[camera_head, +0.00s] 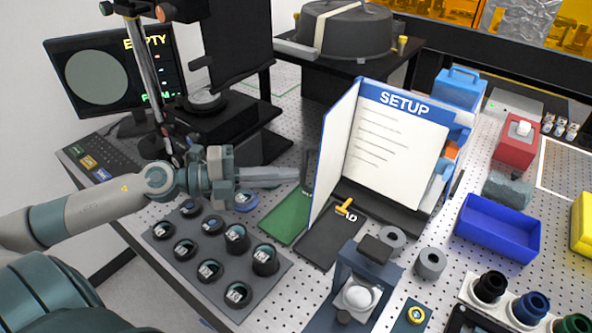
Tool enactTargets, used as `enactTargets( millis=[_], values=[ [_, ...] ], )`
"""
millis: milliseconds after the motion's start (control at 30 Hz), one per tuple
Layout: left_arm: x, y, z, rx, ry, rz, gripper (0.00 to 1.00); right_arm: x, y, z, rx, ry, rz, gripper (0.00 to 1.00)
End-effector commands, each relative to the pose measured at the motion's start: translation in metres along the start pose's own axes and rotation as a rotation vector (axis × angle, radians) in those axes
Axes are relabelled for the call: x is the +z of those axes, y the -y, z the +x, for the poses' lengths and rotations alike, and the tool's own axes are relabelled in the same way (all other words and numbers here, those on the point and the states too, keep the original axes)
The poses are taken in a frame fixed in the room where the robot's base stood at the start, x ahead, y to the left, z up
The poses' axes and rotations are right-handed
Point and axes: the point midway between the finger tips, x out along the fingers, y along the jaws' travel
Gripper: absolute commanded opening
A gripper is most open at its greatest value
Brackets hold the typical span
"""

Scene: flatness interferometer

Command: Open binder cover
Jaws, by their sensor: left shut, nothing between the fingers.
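The binder (393,148) stands upright in the middle of the table, its white page headed "SETUP" facing me. My right gripper is not in view.
A dark tray of black round holders (212,262) lies below my left arm. A monitor (118,75) is at the back left. A blue bin (497,228) and a red box (516,143) are to the right. A small blue-grey stand (361,285) is in front of the binder.

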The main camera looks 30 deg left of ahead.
Motion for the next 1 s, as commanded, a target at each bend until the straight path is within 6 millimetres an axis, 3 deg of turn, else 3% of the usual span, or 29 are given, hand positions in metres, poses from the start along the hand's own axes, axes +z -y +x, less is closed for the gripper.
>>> enactTargets(
  millis=[400,1000],
  values=[
    [0.0,0.002,0.025,-0.002,0.001,0.0,0.0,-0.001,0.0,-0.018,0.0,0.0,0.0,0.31],
    [0.001,-0.001,0.029,0.0,-0.004,0.001,0.0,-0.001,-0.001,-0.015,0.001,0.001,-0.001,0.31]
  ],
)
